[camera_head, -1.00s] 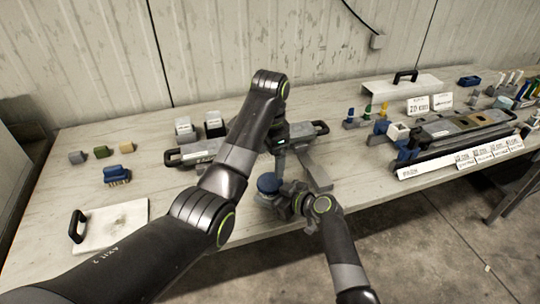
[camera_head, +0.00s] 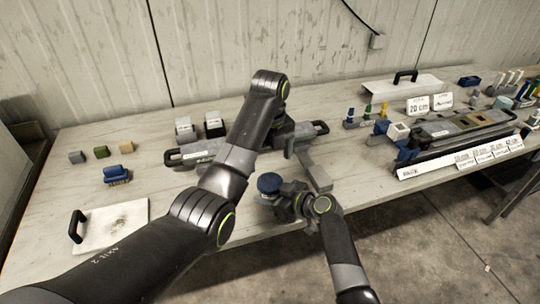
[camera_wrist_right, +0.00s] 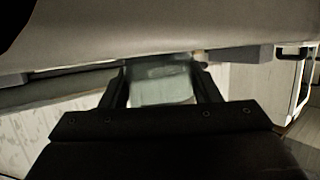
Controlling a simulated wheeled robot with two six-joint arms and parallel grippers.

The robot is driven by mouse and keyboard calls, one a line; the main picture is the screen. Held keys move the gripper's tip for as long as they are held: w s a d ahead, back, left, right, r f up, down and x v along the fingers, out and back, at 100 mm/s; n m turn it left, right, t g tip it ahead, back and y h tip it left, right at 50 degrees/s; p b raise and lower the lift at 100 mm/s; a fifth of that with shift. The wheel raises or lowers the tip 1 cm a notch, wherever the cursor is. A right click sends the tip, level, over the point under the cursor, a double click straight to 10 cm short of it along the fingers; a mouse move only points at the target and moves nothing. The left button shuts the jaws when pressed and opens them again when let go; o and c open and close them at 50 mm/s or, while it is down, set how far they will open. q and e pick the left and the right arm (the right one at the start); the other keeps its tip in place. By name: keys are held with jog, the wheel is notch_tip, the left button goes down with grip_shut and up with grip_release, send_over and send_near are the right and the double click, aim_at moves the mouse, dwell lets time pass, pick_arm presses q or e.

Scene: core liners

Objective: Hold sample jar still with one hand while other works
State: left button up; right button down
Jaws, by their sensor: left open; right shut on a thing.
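My right gripper (camera_head: 282,203) is shut on the jar from the side, below the lid. In the right wrist view, the pale translucent jar body (camera_wrist_right: 160,85) sits between the two dark fingers (camera_wrist_right: 162,88). My left gripper (camera_head: 289,147) is open and empty, up and to the right of the lid, apart from it. Its wrist hides part of the tray behind it.
A dark handled tray (camera_head: 195,152) lies behind the grippers, with two white-topped blocks (camera_head: 214,126) behind it. Core trays (camera_head: 450,128) fill the right.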

aim_at(270, 181)
pick_arm(q)
jog(key=shift+m, duration=0.9)
jog(key=shift+f, duration=4)
jog(key=shift+c, duration=0.4)
jog(key=c, duration=0.9)
jog(key=n, duration=0.8)
jog(key=shift+n, duration=0.4)
jog(key=n, duration=0.4)
jog(key=shift+n, duration=0.3)
jog(key=n, duration=0.3)
jog(key=shift+r, duration=0.1)
